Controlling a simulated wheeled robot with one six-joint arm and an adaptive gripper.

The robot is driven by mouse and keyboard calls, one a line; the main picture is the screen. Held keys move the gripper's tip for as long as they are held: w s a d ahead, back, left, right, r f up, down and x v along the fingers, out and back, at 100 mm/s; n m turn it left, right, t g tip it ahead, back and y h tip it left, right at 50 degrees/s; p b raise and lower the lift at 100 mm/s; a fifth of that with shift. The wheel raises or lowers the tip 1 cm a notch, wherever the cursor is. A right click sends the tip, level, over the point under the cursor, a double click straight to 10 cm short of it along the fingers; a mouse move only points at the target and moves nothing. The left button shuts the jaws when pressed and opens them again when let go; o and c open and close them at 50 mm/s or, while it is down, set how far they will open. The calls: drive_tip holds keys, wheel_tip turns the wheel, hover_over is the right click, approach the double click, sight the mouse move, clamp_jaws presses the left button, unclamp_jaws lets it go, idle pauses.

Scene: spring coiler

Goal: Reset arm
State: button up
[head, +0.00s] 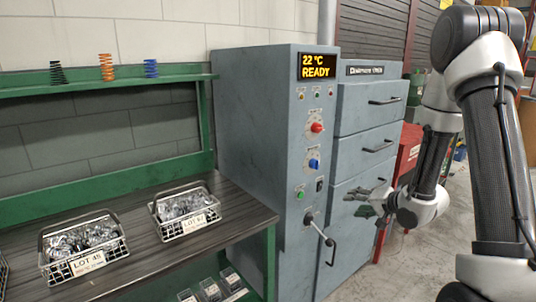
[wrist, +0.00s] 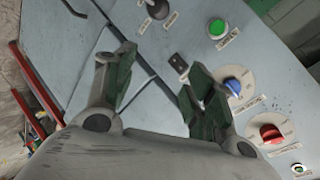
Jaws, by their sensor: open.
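My gripper (head: 366,203) is open, in front of the lower drawers of the grey cabinet, to the right of the control column. Its two fingers with green pads also show in the wrist view (wrist: 160,85), apart with nothing between them. My arm comes down from the upper right of the head view, its forearm folded back toward the cabinet. The grey control panel (head: 286,120) carries a display (head: 318,66) reading "22 °C READY". In the wrist view the panel's green button (wrist: 217,27), blue knob (wrist: 236,84) and red knob (wrist: 270,133) lie beyond and right of the fingers.
A lever (head: 318,229) juts from the panel's lower front, near my gripper. Drawer handles (head: 378,146) stick out of the cabinet. Two wire baskets (head: 84,262) (head: 187,222) of metal parts stand on the bench. Several springs (head: 106,67) stand on the green shelf (head: 120,84). Open floor lies right of the cabinet.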

drive_tip(key=s+d+f+n+g+h, duration=0.2)
drive_tip(key=s+d+f+g+h, duration=0.25)
drive_tip(key=d, duration=0.25)
drive_tip(key=s+d+r+n+g+h, duration=0.25)
drive_tip(key=s+d+r, duration=0.2)
drive_tip(key=s, duration=0.45)
drive_tip(key=s+a+r+n, duration=0.1)
drive_tip(key=s+a+r, duration=0.3)
drive_tip(key=s+r, duration=0.5)
drive_tip(key=s+a+r+n, duration=0.1)
drive_tip(key=s+a+r, duration=0.2)
drive_tip(key=s+r, duration=0.7)
drive_tip(key=shift+s+a+r+t+y, duration=0.2)
drive_tip(key=shift+a+r+t+y, duration=0.15)
drive_tip(key=shift+r, duration=0.6)
drive_tip(key=shift+n, duration=0.25)
drive_tip(key=shift+c, duration=0.2)
